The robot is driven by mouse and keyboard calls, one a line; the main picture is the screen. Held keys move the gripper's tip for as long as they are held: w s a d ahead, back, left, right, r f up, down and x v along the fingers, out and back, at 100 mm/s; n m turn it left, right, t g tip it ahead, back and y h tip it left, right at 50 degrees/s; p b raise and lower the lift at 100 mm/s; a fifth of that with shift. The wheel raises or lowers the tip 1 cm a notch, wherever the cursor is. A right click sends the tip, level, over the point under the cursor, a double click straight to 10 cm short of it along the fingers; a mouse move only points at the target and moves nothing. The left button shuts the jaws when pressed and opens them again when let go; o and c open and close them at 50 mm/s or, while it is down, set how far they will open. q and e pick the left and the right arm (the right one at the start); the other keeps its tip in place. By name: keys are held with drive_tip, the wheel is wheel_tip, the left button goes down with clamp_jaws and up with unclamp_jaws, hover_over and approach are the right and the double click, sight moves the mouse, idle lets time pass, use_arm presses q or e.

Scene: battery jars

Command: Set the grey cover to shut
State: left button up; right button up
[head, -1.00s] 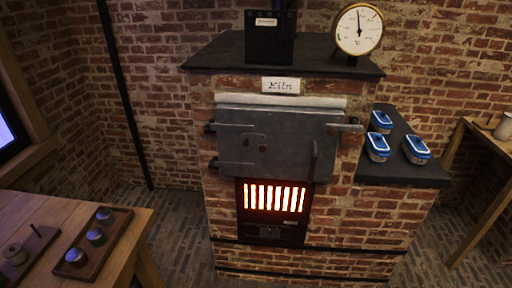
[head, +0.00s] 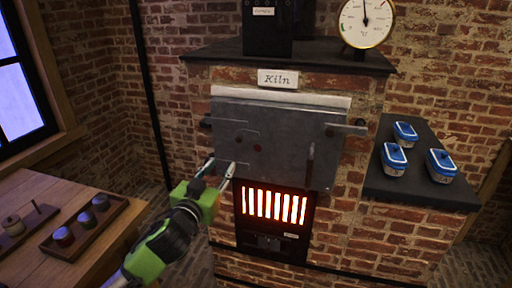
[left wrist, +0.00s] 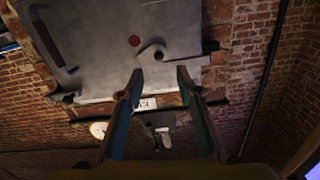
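A small grey cover (head: 240,138) is on the grey metal kiln door (head: 285,125). It sits up and to the left of a small dark-red round spot (head: 257,148), which is exposed beside it. In the left wrist view, which is upside down, the cover (left wrist: 152,52) shows as a rounded piece with a dark knob, right of the red spot (left wrist: 134,41). My left gripper (head: 220,167) is open and empty, in front of the door's lower left part, below the cover. Its fingers (left wrist: 159,73) are apart in the wrist view. My right gripper is out of view.
A glowing grate (head: 274,205) is below the door. A door handle (head: 310,165) and latch (head: 347,130) are on the right. Blue-lidded containers (head: 395,160) stand on a dark side shelf. A wooden table (head: 95,180) with a tray of jars is at left.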

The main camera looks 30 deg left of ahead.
sight(238, 140)
use_arm(q)
drive_tip(key=x, duration=0.4)
drive_tip(key=r+p+x, duration=0.1)
drive_tip(key=x, duration=0.4)
drive_tip(key=p+x, duration=0.1)
drive_tip(key=x, duration=0.3)
drive_tip(key=shift+w+d+r, duration=0.25)
drive_tip(key=shift+w, duration=0.1)
clamp_jaws()
